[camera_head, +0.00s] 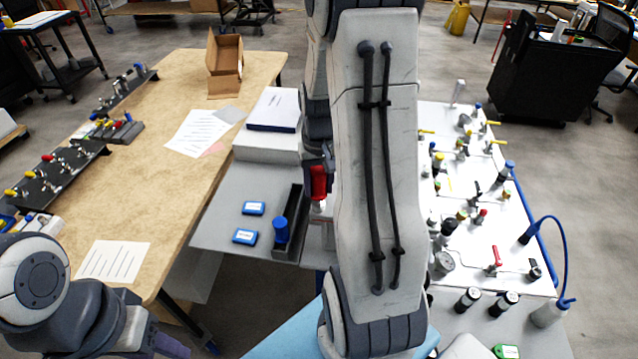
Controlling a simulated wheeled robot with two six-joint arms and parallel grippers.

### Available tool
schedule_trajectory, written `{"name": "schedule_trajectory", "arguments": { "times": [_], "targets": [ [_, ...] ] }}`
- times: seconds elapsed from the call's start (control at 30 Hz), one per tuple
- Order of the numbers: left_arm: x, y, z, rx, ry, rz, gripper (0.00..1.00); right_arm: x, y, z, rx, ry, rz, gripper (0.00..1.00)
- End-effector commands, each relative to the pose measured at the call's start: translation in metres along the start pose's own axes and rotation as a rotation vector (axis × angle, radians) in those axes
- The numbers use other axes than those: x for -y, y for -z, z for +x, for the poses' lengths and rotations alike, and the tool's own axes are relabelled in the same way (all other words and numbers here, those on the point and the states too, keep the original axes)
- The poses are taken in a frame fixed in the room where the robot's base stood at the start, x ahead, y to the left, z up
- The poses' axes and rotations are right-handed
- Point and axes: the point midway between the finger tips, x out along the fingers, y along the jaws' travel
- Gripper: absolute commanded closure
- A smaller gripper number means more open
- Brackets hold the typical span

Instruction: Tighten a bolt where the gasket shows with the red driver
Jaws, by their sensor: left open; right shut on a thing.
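The red driver (318,181) is upright beside the grey side table, partly covered by my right arm. My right gripper (322,165) is shut on it, with its fingers mostly hidden by my arm link. My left gripper (168,346) is open at the bottom left edge, only partly in view and away from the parts. The white analyser panel (462,185) lies to the right of my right arm, with several valves, gauges and fittings on it. Its left part is hidden behind the arm. I cannot make out a gasket or single bolts at this size.
A blue-handled driver (281,229) stands in a black tray (291,206) on the grey table (225,205), by two blue boxes (253,208). A white box (266,146) is behind. A wooden bench (150,165) carries valve racks and papers. A blue hose (566,250) loops at the panel's right.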

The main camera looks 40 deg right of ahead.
Motion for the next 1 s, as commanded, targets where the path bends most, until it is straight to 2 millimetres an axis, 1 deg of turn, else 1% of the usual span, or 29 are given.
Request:
{"name": "schedule_trajectory", "arguments": {
  "times": [0.1, 0.93, 0.97, 1.0],
  "targets": [
    [0.0, 0.0, -0.005, 0.0, 0.0, 0.0, 0.5, 0.0, 0.002, -0.002, -0.003, -0.001, 0.18, 1.0],
    [-0.002, 0.001, -0.025, 0.0, 0.0, 0.0, 0.5, 0.004, 0.008, -0.001, -0.009, 0.0, 1.437, 1.0],
    [-0.002, 0.001, -0.023, 0.0, 0.0, 0.0, 0.5, 0.004, 0.008, -0.001, -0.009, 0.0, 1.427, 0.4],
    [-0.002, 0.001, -0.023, 0.0, 0.0, 0.0, 0.5, 0.004, 0.008, 0.0, -0.009, 0.0, 1.424, 0.29]
  ]
}}
